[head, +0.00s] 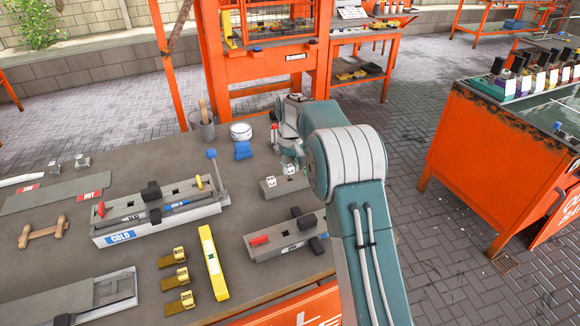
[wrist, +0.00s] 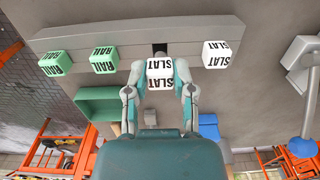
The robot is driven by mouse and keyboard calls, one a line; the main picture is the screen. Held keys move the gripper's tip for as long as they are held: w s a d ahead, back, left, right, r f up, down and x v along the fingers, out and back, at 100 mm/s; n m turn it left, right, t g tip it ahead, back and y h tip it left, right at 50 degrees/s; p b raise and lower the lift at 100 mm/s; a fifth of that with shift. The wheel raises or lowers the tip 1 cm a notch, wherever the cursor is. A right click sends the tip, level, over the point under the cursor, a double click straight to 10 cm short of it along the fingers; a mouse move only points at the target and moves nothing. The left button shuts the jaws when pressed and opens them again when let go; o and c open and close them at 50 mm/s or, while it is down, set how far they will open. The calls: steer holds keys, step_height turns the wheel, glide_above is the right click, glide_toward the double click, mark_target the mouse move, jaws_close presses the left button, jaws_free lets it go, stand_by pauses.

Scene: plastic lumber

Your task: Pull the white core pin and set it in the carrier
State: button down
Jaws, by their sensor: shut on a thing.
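A grey rack block (head: 268,198) holds white pins with square heads marked SLAT. It also shows in the wrist view (wrist: 100,36), with two green heads marked RAIL. My gripper (wrist: 158,80) is shut on the head of one white SLAT pin (wrist: 160,68), in front of a dark slot in the rack. I cannot tell how far the pin is out. A second white SLAT pin (wrist: 217,54) stands to the right in the wrist view and also shows in the head view (head: 270,183). A green open tray (wrist: 100,103) lies nearby in the wrist view. I cannot tell which thing is the carrier.
A mould marked COLD (head: 155,218) with a blue-knobbed lever (head: 211,153) lies left. A yellow level (head: 213,262), brass pieces (head: 176,279), a white tin (head: 241,131) and a blue block (head: 243,150) stand around.

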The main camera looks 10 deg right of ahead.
steer(key=shift+f, duration=1.4)
stand_by(0.6)
steer(key=shift+c, duration=1.9)
jaws_free()
steer(key=o, duration=0.4)
steer(key=shift+r, duration=0.15)
steer(key=shift+r, duration=3.4)
